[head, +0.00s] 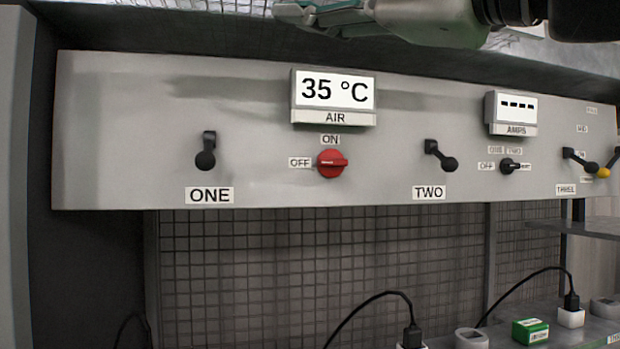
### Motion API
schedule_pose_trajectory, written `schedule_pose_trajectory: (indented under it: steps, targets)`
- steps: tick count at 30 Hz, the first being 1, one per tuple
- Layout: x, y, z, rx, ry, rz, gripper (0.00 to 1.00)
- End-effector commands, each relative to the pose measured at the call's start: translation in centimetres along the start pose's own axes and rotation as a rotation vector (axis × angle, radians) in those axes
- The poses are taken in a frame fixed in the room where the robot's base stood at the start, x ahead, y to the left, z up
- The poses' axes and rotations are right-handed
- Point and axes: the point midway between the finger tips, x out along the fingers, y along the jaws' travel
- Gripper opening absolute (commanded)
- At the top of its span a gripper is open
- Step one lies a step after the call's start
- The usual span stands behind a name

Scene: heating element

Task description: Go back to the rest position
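My arm's end shows only in part at the top edge of the head view, above and in front of the panel. A pale green part and a dark round link of mine are there, apart from the panel. The fingertips cannot be made out, and no held thing shows. The grey control panel (250,186) spans the view. Lever TWO (442,157) is tilted down to the right. The AIR display (335,91) reads 35 °C.
The AMPS display (516,108) shows dashes above a small black knob (510,166). More levers (580,160) are at the right, one yellow-tipped. Below, a shelf holds white plugs (571,317) with black cables and a green box (530,330). A wire mesh stands behind.

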Motion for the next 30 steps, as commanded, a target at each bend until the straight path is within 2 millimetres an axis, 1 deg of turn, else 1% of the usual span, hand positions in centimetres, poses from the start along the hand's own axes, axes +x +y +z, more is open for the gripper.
schedule_pose_trajectory:
  steps: [1, 2, 3, 5, 6, 8, 9, 11, 12, 13, 14, 15, 17, 18, 21, 24, 25, 27, 30]
  targets:
    - [-0.3, -2.0, 2.8, 0.081, -0.108, -0.036, 0.38]
    - [-0.7, -3.3, 4.5, 0.137, -0.177, -0.057, 0.38]
    - [-1.3, -5.0, 6.6, 0.210, -0.266, -0.084, 0.38]
    - [-2.7, -7.7, 9.5, 0.317, -0.397, -0.123, 0.38]
    - [-3.8, -9.6, 11.2, 0.388, -0.484, -0.148, 0.38]
    - [-5.8, -12.6, 13.4, 0.493, -0.612, -0.185, 0.38]
    - [-7.2, -14.6, 14.6, 0.562, -0.696, -0.210, 0.38]
    - [-9.7, -17.6, 16.0, 0.668, -0.824, -0.247, 0.38]
    - [-11.5, -19.6, 16.7, 0.738, -0.909, -0.270, 0.38]
    - [-12.9, -21.1, 17.1, 0.791, -0.973, -0.288, 0.38]
    - [-14.3, -22.7, 17.3, 0.844, -1.036, -0.307, 0.38]
    - [-16.3, -24.6, 17.4, 0.917, -1.121, -0.330, 0.38]
    - [-19.2, -27.4, 17.1, 1.025, -1.246, -0.365, 0.38]
    - [-21.1, -29.2, 16.6, 1.094, -1.326, -0.389, 0.38]
    - [-25.0, -32.7, 14.7, 1.256, -1.500, -0.441, 0.38]
    - [-27.8, -35.1, 12.6, 1.382, -1.630, -0.484, 0.38]
    - [-28.4, -35.6, 12.0, 1.412, -1.659, -0.493, 0.38]
    - [-29.3, -36.3, 11.0, 1.461, -1.706, -0.512, 0.38]
    - [-29.9, -36.8, 10.3, 1.496, -1.739, -0.524, 0.38]
